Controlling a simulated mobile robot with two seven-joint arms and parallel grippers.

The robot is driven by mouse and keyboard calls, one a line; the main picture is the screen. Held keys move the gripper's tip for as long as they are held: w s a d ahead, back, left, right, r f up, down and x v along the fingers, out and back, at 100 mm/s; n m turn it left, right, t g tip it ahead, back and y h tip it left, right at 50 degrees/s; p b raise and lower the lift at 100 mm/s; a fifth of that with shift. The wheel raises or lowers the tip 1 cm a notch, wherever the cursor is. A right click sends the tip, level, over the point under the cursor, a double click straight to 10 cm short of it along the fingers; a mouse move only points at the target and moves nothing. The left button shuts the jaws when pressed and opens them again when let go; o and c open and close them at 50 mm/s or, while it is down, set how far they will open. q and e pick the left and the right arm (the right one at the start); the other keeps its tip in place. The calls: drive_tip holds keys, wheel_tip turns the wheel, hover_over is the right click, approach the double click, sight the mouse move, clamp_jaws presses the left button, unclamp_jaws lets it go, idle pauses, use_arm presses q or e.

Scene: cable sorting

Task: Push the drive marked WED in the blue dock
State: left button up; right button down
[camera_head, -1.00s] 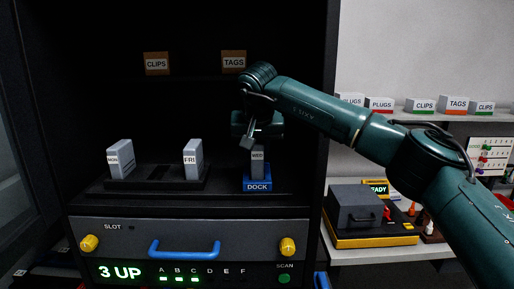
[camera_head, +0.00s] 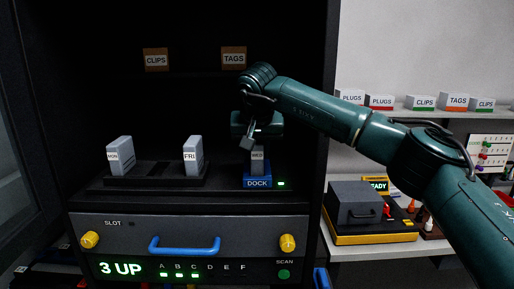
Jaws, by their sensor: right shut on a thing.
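The grey drive marked WED (camera_head: 257,156) stands upright in the blue dock (camera_head: 257,183), which is labelled DOCK. A small green light (camera_head: 281,184) glows just right of the dock. My right gripper (camera_head: 253,143) points down at the top of the WED drive and is shut on it. The gripper body partly hides the drive's upper end. My left gripper is not in view.
Grey drives marked MON (camera_head: 119,154) and FRI (camera_head: 192,156) stand in a dark rack left of the dock. Below is a drawer front with a blue handle (camera_head: 184,246) and yellow knobs. CLIPS and TAGS boxes sit on the shelf above.

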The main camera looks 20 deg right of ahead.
drive_tip(key=c, duration=1)
unclamp_jaws()
drive_tip(key=shift+c, duration=0.2)
drive_tip(key=shift+o, duration=0.4)
drive_tip(key=o, duration=0.4)
drive_tip(key=shift+r, duration=0.1)
drive_tip(key=shift+r, duration=3.45)
